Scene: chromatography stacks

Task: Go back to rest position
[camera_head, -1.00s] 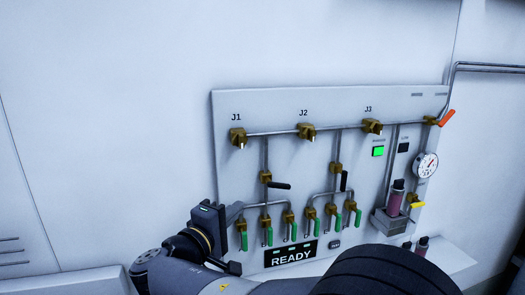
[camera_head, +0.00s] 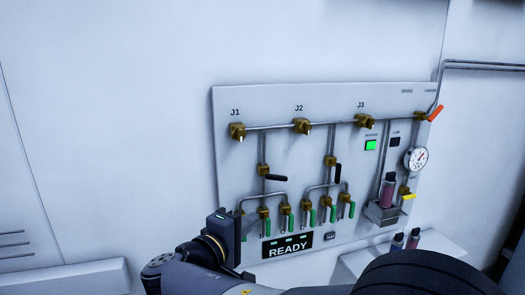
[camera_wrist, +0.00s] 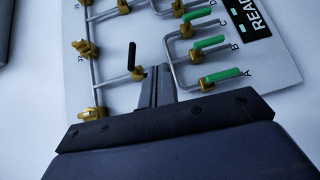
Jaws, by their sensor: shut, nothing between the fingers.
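My gripper (camera_head: 242,222) is at the lower left of the valve panel (camera_head: 228,150) in the head view, in front of its left edge. In the wrist view my gripper (camera_wrist: 157,88) shows its fingers together, with nothing held. They point toward the panel's pipes, close to a black-handled valve (camera_wrist: 131,60). Whether the fingertips touch anything I cannot tell. My arm reaches in from the bottom of the head view and hides a little of the panel's lower edge.
The panel carries brass valves with green handles (camera_head: 333,212), a READY display (camera_head: 287,249), a lit green button (camera_head: 370,145) and a gauge (camera_head: 416,158). A bottle (camera_head: 388,190) sits in a holder; others stand on a ledge below. Left of the panel is bare wall.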

